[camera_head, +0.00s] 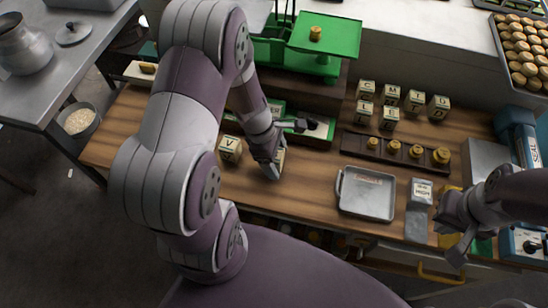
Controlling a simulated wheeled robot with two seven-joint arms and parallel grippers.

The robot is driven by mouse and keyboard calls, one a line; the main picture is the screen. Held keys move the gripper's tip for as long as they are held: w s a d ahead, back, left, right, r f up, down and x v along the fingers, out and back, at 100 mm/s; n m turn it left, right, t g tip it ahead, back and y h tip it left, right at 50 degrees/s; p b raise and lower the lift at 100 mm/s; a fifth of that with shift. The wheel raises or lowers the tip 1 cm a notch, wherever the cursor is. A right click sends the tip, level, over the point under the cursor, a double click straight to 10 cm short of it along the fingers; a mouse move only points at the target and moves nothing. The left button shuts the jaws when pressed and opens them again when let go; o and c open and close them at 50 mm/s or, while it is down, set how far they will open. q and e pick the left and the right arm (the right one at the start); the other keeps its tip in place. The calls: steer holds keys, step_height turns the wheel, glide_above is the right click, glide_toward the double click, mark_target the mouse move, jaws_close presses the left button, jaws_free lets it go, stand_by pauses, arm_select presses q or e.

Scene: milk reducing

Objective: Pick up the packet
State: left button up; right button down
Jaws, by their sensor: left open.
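My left gripper (272,168) is open, low over the wooden counter (310,185). A pale yellowish block or packet (281,158) shows right at its fingers, mostly hidden by them. I cannot tell whether the fingers touch it. A similar pale block marked V (230,148) stands just left of the gripper. Several more lettered blocks (389,118) stand in two rows at the back right. I cannot tell for sure which one is the packet. My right gripper (456,240) is over the counter's right front edge, too small to tell if it is open.
A grey square tray (367,193) lies right of my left gripper, with a small grey device (419,195) beside it. A dark strip with brass weights (395,150) lies behind. A green scale (325,50) stands at the back. A metal pot (22,48) is far left.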

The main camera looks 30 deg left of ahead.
arm_select(q)
steer(key=shift+d, duration=0.1)
steer(key=shift+c, duration=0.3)
steer(key=c, duration=1)
